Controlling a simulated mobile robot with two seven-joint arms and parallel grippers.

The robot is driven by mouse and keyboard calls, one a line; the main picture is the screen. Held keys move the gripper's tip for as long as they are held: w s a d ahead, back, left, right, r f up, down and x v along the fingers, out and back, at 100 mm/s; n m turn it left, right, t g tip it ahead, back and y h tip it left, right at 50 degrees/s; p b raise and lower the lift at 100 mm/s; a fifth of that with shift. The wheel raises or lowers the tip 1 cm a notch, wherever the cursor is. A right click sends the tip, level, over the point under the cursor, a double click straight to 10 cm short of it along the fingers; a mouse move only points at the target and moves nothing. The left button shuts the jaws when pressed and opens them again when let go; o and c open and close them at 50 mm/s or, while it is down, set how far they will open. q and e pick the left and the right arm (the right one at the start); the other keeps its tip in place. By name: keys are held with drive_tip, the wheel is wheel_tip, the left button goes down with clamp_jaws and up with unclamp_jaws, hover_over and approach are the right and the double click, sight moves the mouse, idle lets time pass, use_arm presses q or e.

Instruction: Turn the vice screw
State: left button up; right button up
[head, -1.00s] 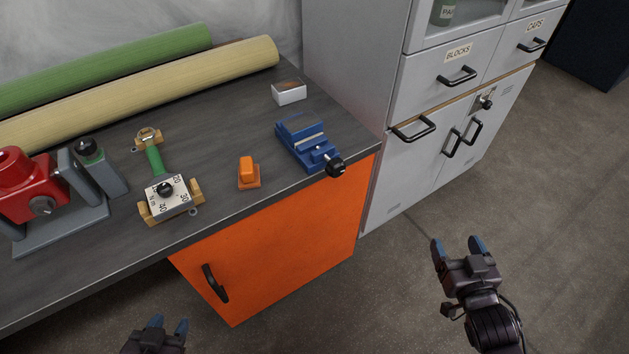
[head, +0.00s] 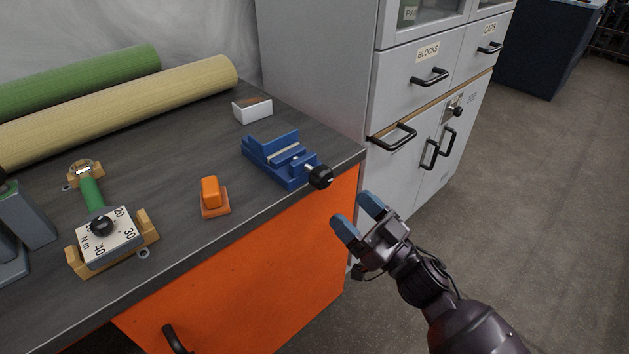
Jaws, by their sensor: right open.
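A blue vice (head: 274,158) sits on the dark bench top near its right front corner. Its screw ends in a black round knob (head: 320,177) that sticks out past the bench's front edge. My right gripper (head: 358,214) is open and empty. It shows just below and to the right of the knob, apart from it in the picture, with its blue-tipped fingers pointing up and left. My left gripper is not in view.
An orange block (head: 214,197), a torque tool with a dial (head: 108,238) and a small white box (head: 252,109) stand on the bench (head: 190,155). Rolls lie at the back. A grey cabinet (head: 415,115) with black handles stands right of the bench. Floor at right is clear.

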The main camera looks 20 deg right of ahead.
sight(327, 184)
drive_tip(key=x, duration=0.9)
drive_tip(key=shift+f+b, duration=0.1)
drive_tip(key=shift+b, duration=0.25)
drive_tip(key=c, duration=0.9)
